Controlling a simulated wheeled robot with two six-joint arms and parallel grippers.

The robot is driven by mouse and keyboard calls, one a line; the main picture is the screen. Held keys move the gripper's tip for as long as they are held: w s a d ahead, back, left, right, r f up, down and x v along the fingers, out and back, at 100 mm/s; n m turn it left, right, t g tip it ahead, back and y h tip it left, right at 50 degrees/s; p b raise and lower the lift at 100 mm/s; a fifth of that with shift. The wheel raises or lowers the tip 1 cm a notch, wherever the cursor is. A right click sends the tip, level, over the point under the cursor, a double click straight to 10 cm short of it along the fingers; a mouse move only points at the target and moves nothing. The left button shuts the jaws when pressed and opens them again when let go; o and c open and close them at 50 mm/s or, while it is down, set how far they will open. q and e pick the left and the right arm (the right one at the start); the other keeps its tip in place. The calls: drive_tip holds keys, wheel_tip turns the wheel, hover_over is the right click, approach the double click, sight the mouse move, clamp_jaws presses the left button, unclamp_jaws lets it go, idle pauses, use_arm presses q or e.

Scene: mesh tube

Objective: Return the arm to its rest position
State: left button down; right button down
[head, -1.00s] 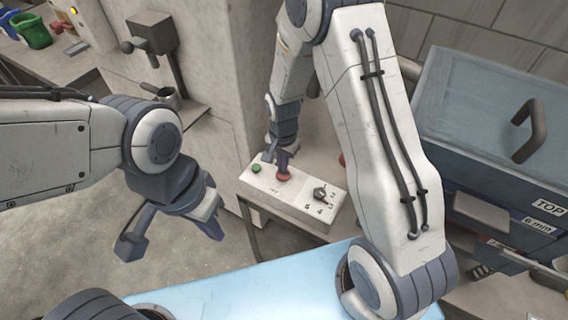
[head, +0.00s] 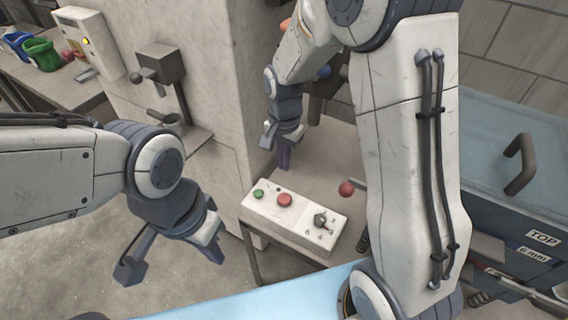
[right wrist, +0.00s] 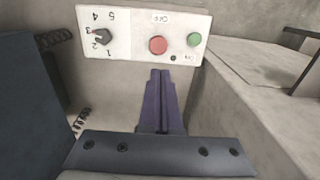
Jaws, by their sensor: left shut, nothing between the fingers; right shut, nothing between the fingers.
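My right gripper (head: 284,158) is shut and empty. In the head view it hangs above and behind the control box (head: 272,212), apart from it. In the right wrist view the closed purple fingers (right wrist: 160,85) point at the box, which has a red button (right wrist: 158,45), a green button (right wrist: 194,39) and a dark rotary knob (right wrist: 102,38) with numbers around it. The knob's pointer is near 3. My left gripper (head: 172,270) hangs low at the left in the head view, clear of the box, its fingers partly seen.
A blue-grey machine (head: 500,190) with a dark handle stands at the right. A red ball knob (head: 346,188) on a lever is right of the box. A lever unit (head: 160,75) is on the wall at the left. Green and blue bins (head: 42,54) stand at the far left.

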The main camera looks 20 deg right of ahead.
drive_tip(key=shift+a, duration=0.1)
idle(0.7)
drive_tip(key=s+a+r+n, duration=0.2)
drive_tip(key=s+n, duration=0.3)
drive_tip(key=s, duration=0.2)
drive_tip(key=s+a+r+n, duration=0.3)
drive_tip(key=s+n, duration=0.3)
drive_tip(key=s, duration=0.2)
drive_tip(key=s+a+r+n+y, duration=0.1)
drive_tip(key=s+a+r+n, duration=0.2)
drive_tip(key=s+n, duration=0.2)
drive_tip(key=s, duration=0.3)
drive_tip(key=shift+r, duration=0.25)
drive_tip(key=shift+a, duration=0.1)
